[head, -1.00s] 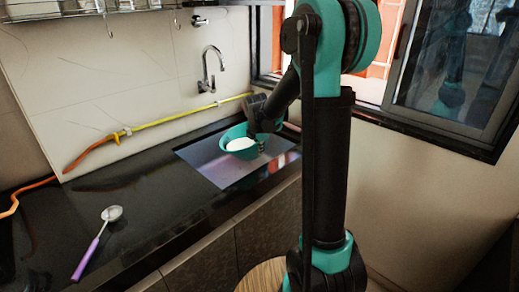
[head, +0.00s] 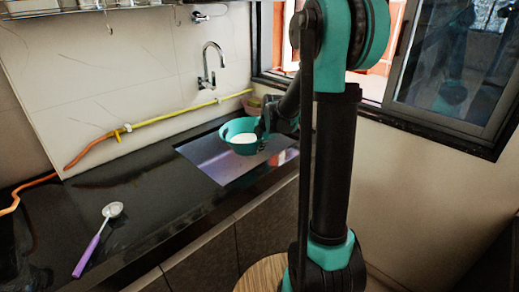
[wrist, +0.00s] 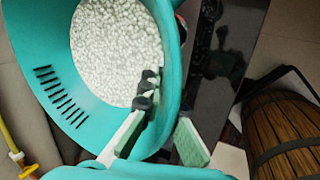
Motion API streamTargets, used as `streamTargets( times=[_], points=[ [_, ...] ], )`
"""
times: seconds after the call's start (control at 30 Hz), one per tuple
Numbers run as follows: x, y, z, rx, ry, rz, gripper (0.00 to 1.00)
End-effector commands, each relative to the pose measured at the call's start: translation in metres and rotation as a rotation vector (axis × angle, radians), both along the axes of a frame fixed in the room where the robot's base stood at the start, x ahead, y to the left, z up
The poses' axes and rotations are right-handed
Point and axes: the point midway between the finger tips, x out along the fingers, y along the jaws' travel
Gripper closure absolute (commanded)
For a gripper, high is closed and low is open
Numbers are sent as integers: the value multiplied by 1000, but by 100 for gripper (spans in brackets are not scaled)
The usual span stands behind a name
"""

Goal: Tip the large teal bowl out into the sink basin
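The large teal bowl (head: 238,149) hangs over the sink basin (head: 212,165) in the head view, close to level, with white contents visible. In the wrist view the bowl (wrist: 85,90) holds many small white grains (wrist: 115,45). My gripper (wrist: 163,128) is shut on its rim, one finger inside the wall and one outside. In the head view my gripper (head: 262,138) is at the bowl's right side and its fingers are hard to make out. The basin's floor is partly hidden under the bowl.
A faucet (head: 207,68) stands behind the basin. A yellow-orange hose (head: 150,122) runs along the wall. A purple-handled ladle (head: 92,250) lies on the dark counter (head: 150,210). A pinkish container (head: 251,102) sits behind the bowl. A wooden barrel (wrist: 283,130) shows in the wrist view.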

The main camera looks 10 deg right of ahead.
Motion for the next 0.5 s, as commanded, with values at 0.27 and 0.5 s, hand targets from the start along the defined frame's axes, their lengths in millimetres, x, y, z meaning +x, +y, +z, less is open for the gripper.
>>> streamTargets(
  times=[0.27,0.5],
  points=[
    [0,-1,26,38,-6,-2,100],
    [0,0,42,62,-9,0,100]
  ],
)
